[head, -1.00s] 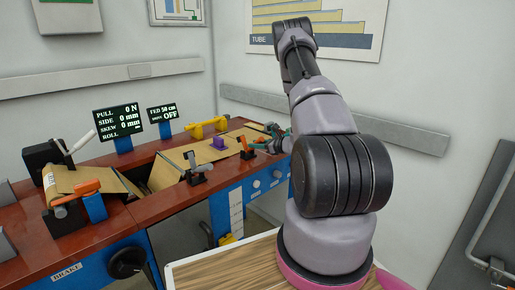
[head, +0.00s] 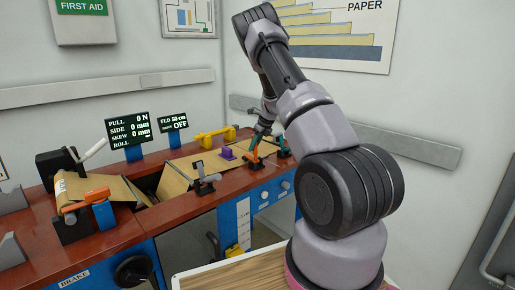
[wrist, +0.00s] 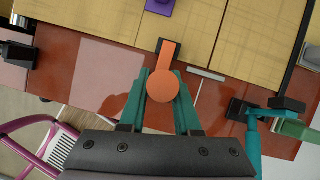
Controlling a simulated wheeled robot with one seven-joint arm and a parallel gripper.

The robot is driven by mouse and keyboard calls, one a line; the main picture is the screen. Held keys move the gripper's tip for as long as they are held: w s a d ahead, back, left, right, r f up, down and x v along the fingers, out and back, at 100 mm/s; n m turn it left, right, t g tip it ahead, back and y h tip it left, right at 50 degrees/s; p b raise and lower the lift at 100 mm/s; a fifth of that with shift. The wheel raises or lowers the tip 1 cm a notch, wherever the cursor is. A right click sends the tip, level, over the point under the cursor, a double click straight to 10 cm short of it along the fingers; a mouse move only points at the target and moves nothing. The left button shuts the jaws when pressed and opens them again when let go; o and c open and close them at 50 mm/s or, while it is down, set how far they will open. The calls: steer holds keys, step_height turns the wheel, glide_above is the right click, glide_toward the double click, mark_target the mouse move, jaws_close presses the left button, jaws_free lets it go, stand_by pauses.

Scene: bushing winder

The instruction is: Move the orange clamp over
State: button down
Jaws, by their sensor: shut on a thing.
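The orange clamp (wrist: 168,58) has a round knob and a flat arm that reaches toward the tan paper in the wrist view. In the head view the orange clamp (head: 253,158) stands near the front edge of the red-brown bench. My gripper (wrist: 163,88) has teal fingers, shut on the clamp's round knob, one on each side. In the head view my gripper (head: 257,142) comes down on the clamp from above. The clamp's base is mostly hidden.
A teal-handled clamp (wrist: 254,132) stands close on the right. A purple block (head: 227,153) lies on the paper behind. A grey clamp (head: 203,180) stands to the left, and a yellow handle (head: 215,136) at the back. A blue block with an orange lever (head: 97,195) is farther left.

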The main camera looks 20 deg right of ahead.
steer(key=shift+w+a+g+h, duration=0.2)
steer(key=shift+w+g+h, duration=0.2)
steer(key=shift+w+g, duration=0.45)
steer(key=shift+s+f, duration=0.1)
steer(key=c, duration=0.6)
jaws_free()
steer(key=v, duration=1)
steer(key=shift+r, duration=0.35)
